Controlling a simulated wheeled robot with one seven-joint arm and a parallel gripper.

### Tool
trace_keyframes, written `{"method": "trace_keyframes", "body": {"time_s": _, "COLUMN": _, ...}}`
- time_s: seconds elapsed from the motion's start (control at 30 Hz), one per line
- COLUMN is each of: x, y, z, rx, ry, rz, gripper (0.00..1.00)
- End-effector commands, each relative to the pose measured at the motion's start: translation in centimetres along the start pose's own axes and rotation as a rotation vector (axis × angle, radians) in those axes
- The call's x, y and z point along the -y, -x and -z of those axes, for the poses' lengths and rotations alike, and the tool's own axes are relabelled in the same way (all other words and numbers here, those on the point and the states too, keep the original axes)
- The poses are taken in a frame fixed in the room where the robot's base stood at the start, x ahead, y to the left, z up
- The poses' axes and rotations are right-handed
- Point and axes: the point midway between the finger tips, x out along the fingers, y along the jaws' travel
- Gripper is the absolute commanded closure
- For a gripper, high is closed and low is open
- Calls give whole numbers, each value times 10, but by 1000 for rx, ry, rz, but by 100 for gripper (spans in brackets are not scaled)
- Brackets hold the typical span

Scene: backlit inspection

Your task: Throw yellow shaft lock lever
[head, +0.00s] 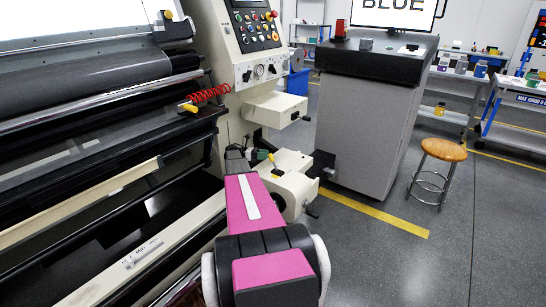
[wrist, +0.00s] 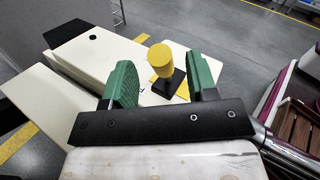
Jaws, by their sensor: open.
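The yellow shaft lock lever (wrist: 161,58) shows in the wrist view as a yellow handle on a black base, on a cream machine housing (wrist: 110,62). In the head view the lever (head: 272,159) sits on the cream housing just beyond my pink arm. My gripper (wrist: 162,80) is open, with green finger pads on either side of the lever in the picture. The pads appear apart from it; how deep the lever lies between them I cannot tell. In the head view my arm mostly hides the gripper.
The large machine with rollers (head: 100,100) fills the left, with a control panel (head: 255,28) above. A red coiled hose (head: 208,94) hangs there near another yellow handle (head: 189,107). A grey cabinet (head: 365,130) and a wooden-topped stool (head: 443,150) stand right; floor between is clear.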

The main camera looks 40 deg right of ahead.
Motion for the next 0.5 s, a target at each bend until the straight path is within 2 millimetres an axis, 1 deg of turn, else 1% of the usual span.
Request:
{"method": "trace_keyframes", "body": {"time_s": 0.03, "x": 1, "y": -10, "z": 0, "rx": 0, "ry": 0, "rz": 1, "gripper": 47}}
{"method": "trace_keyframes", "body": {"time_s": 0.1, "x": 1, "y": -22, "z": 0, "rx": -1, "ry": 0, "rz": 0, "gripper": 47}}
{"method": "trace_keyframes", "body": {"time_s": 0.2, "x": 1, "y": -34, "z": 0, "rx": 0, "ry": -1, "rz": 0, "gripper": 47}}
{"method": "trace_keyframes", "body": {"time_s": 0.33, "x": 0, "y": -45, "z": 0, "rx": 0, "ry": -1, "rz": -1, "gripper": 47}}
{"method": "trace_keyframes", "body": {"time_s": 0.5, "x": 0, "y": -50, "z": 0, "rx": 0, "ry": -1, "rz": -2, "gripper": 47}}
